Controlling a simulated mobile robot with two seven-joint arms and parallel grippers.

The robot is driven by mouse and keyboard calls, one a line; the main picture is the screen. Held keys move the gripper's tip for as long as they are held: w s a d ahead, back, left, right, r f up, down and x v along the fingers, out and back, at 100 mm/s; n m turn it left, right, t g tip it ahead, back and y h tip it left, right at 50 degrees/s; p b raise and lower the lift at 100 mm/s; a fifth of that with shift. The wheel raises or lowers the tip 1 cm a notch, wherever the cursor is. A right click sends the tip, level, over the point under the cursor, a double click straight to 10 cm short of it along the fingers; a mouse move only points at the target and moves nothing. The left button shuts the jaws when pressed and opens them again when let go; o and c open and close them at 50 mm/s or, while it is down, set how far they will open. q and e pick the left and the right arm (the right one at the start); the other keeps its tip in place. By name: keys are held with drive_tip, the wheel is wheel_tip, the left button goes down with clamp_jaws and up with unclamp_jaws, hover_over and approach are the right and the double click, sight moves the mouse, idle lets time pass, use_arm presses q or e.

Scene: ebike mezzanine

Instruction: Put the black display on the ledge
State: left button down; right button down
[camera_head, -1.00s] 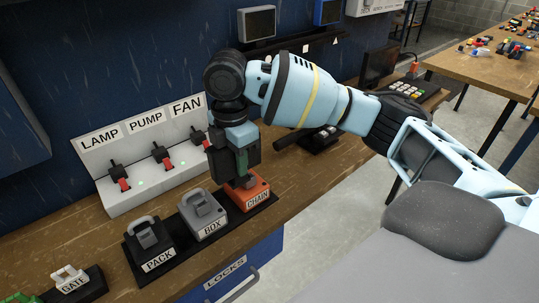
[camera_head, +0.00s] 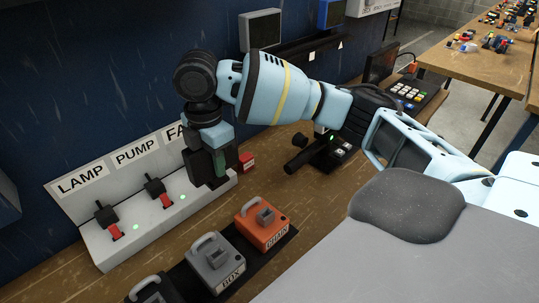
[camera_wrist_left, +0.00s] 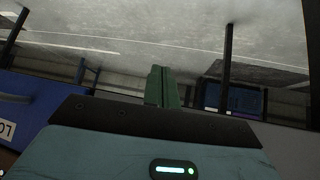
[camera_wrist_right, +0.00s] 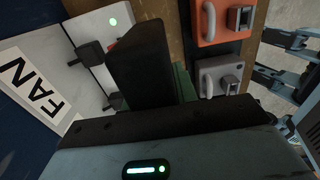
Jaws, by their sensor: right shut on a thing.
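My right gripper (camera_head: 215,172) is shut on a black slab-like thing, which looks like the black display (camera_wrist_right: 142,65). No lit screen shows on it. In the head view it hangs in front of the FAN end of the switch panel, above the bench. The ledge (camera_head: 292,48) is a dark strip on the blue wall, with white triangle marks. A grey-screened display (camera_head: 260,30) and a blue-framed display (camera_head: 330,13) sit at the wall by it. My left gripper (camera_wrist_left: 162,87) shows only in its wrist view, pads together and empty.
The white switch panel (camera_head: 150,222) stands at the wall. In front are an orange CHAIN padlock (camera_head: 262,225) and a grey BOX padlock (camera_head: 214,262). A keypad device (camera_head: 333,150) and a dark monitor (camera_head: 381,62) stand further right on the bench.

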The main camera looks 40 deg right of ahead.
drive_tip(key=shift+f+b, duration=0.3)
drive_tip(key=shift+f, duration=4.65)
drive_tip(key=shift+f, duration=0.1)
drive_tip(key=c, duration=1.1)
unclamp_jaws()
wheel_tip(320, 180, up, 12)
drive_tip(key=shift+r+p, duration=0.1)
drive_tip(key=shift+p, duration=0.35)
drive_tip(key=shift+o, duration=0.5)
